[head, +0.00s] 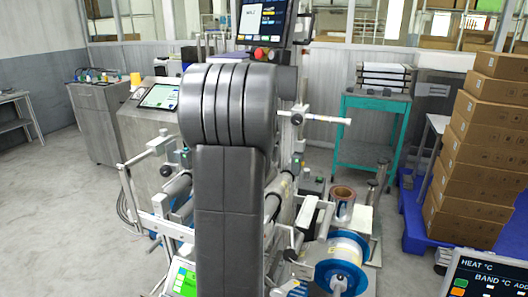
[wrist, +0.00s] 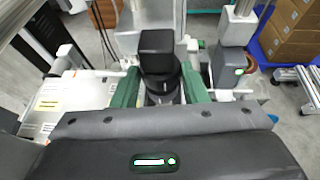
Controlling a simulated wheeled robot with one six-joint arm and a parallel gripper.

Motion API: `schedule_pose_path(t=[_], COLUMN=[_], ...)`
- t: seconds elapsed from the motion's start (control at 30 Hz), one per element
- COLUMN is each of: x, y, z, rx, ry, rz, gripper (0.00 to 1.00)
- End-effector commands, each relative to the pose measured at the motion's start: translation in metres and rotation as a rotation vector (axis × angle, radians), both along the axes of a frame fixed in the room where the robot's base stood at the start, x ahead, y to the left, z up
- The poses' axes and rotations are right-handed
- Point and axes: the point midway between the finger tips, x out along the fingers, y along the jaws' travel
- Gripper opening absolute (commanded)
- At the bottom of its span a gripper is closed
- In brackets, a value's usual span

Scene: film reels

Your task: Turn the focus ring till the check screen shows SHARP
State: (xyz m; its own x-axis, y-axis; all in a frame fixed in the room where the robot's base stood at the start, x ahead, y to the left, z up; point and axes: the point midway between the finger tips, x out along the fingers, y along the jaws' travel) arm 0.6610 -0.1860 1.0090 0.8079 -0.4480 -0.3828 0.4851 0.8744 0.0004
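In the wrist view, my gripper (wrist: 164,85) has its two green fingers spread on either side of a dark upright unit with a black block-shaped head (wrist: 160,52). A dark ribbed cylinder (wrist: 164,92) below the head, which looks like the focus ring, stands between the fingers. Narrow gaps seem to show beside it; I see no clear contact. In the head view my own arm hides the gripper and the ring. Screens there are a monitor (head: 262,20), a tilted panel (head: 160,96) and a small green display (head: 184,279). I cannot read SHARP on any of them.
A blue-flanged reel (head: 340,266) and a film roll (head: 342,203) sit at the machine's right. Stacked cartons (head: 478,150) stand on a blue pallet (head: 412,215) at right. A teal cart (head: 370,130) is behind. Open floor lies at left.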

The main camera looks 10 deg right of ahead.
Motion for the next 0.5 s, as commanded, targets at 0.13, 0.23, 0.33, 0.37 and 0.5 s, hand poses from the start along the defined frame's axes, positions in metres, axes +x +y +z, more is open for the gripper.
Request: schedule_pose_path(t=[0.13,0.23,0.33,0.37,0.5], x=[0.0003,0.0017,0.0028,0.0029,0.0025], y=[0.0005,0.0023,0.0036,0.0038,0.0034], z=[0.0010,0.0041,0.0048,0.0049,0.0034], rx=[0.001,0.003,0.004,0.003,0.001], ry=[-0.001,-0.003,-0.004,-0.004,-0.002], rz=[-0.003,-0.021,-0.054,-0.064,-0.100], gripper=[0.17,0.17,0.17,0.17,0.17])
